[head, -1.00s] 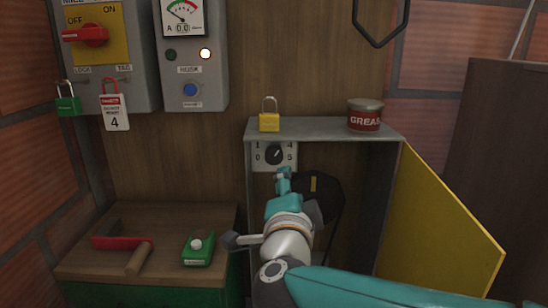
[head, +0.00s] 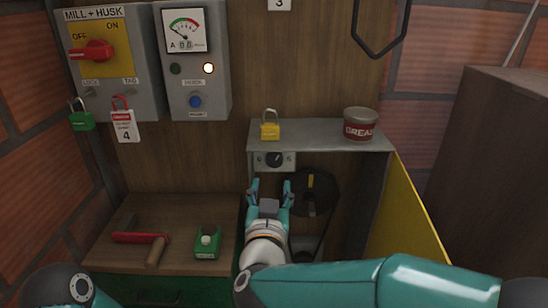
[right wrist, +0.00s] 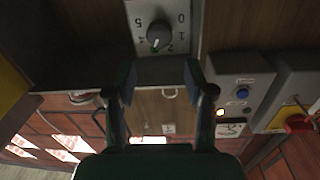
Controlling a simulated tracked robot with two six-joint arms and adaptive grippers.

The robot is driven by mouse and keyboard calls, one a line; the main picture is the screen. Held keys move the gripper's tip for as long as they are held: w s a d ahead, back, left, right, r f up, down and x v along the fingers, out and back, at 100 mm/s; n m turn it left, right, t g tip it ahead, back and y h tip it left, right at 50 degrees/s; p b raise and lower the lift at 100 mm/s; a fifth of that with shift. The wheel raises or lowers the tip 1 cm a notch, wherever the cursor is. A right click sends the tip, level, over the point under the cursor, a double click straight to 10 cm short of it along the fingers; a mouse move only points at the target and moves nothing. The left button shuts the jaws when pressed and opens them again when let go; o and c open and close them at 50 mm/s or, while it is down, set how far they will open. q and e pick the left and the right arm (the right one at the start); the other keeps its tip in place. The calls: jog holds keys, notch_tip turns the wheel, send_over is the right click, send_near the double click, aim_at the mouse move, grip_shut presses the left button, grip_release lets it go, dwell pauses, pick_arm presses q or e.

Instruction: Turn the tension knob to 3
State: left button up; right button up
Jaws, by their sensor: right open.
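The tension knob (head: 274,160) is a dark round knob on a pale numbered plate, on the front of the grey cabinet. In the right wrist view the knob (right wrist: 158,33) has a green mark, in the stretch of dial between 2 and 4. I cannot read the 3 clearly. My right gripper (head: 270,186) is open and empty, below and in front of the knob, its two teal fingers apart. In the right wrist view the gripper (right wrist: 160,74) has nothing between its fingers, and the knob lies beyond them. My left gripper is not in view.
A yellow padlock (head: 270,130) and a grease tin (head: 360,124) stand on the cabinet top (head: 315,135). A yellow door (head: 408,220) hangs open at right, and a dark pulley (head: 316,192) is inside. A bench (head: 190,217) at left holds a red-handled tool (head: 140,238) and a green box (head: 207,243).

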aim_at(274, 162)
jog(key=w, duration=0.4)
jog(key=w+p, duration=0.1)
jog(key=w, duration=0.2)
jog(key=w+p, duration=0.1)
jog(key=w, duration=0.3)
jog(key=shift+w+d, duration=0.3)
jog(key=shift+d, duration=0.05)
jog(key=c, duration=0.8)
jog(key=shift+r+n+p, duration=0.1)
jog(key=shift+n+p, duration=0.2)
jog(key=shift+p, duration=0.15)
jog(key=shift+c, duration=0.3)
jog(key=shift+n, duration=0.6)
jog(key=o, duration=0.9)
jog(key=shift+c, duration=0.2)
jog(key=shift+s, duration=0.1)
